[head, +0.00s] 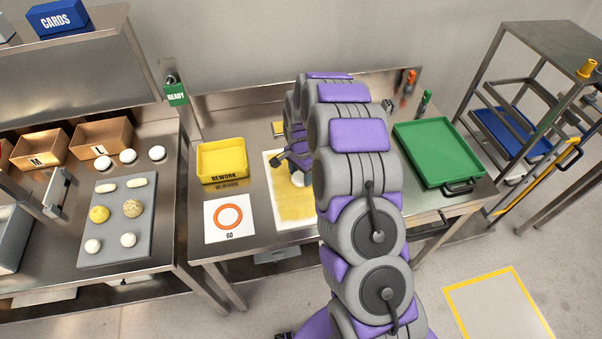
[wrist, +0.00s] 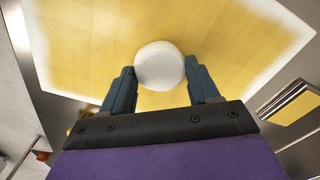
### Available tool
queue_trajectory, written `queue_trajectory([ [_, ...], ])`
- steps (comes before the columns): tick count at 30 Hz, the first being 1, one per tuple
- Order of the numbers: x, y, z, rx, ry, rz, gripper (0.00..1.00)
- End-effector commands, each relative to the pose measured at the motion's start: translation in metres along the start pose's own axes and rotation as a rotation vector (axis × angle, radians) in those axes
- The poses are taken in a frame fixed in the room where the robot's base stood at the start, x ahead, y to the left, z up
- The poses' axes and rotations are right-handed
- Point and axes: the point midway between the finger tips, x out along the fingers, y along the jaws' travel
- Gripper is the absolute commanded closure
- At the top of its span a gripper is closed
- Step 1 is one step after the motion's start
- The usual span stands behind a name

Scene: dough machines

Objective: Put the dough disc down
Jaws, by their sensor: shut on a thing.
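A round white dough disc (wrist: 160,65) sits between the two blue fingers of my gripper (wrist: 161,78), which is shut on it. Behind the disc lies a yellow, floury sheet with a white border (wrist: 80,45). In the head view the same sheet (head: 293,208) lies on the steel bench, and my gripper (head: 294,168) is over its upper part. A small part of the white disc (head: 300,179) shows there. My own arm hides the sheet's right side. I cannot tell whether the disc touches the sheet.
Left of the sheet are a yellow REWORK bin (head: 222,162) and a white card with an orange ring (head: 229,218). A green tray (head: 438,151) lies at the bench's right. A grey board (head: 117,220) with several dough pieces is on the left bench.

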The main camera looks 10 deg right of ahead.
Motion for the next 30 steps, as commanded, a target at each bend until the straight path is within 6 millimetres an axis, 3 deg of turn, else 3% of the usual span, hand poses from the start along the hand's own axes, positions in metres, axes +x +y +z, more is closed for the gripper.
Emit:
queue_trajectory([
  [3, 0.001, 0.001, -0.001, 0.001, -0.001, -0.001, 0.68],
  [4, 0.002, 0.001, -0.001, 0.001, -0.002, -0.001, 0.39],
  [12, 0.001, 0.002, -0.003, 0.002, -0.003, -0.003, 0.14],
  [23, -0.004, 0.0, -0.002, 0.001, -0.001, -0.003, 0.14],
  [30, -0.034, 0.0, -0.003, 0.003, 0.001, -0.007, 0.14],
])
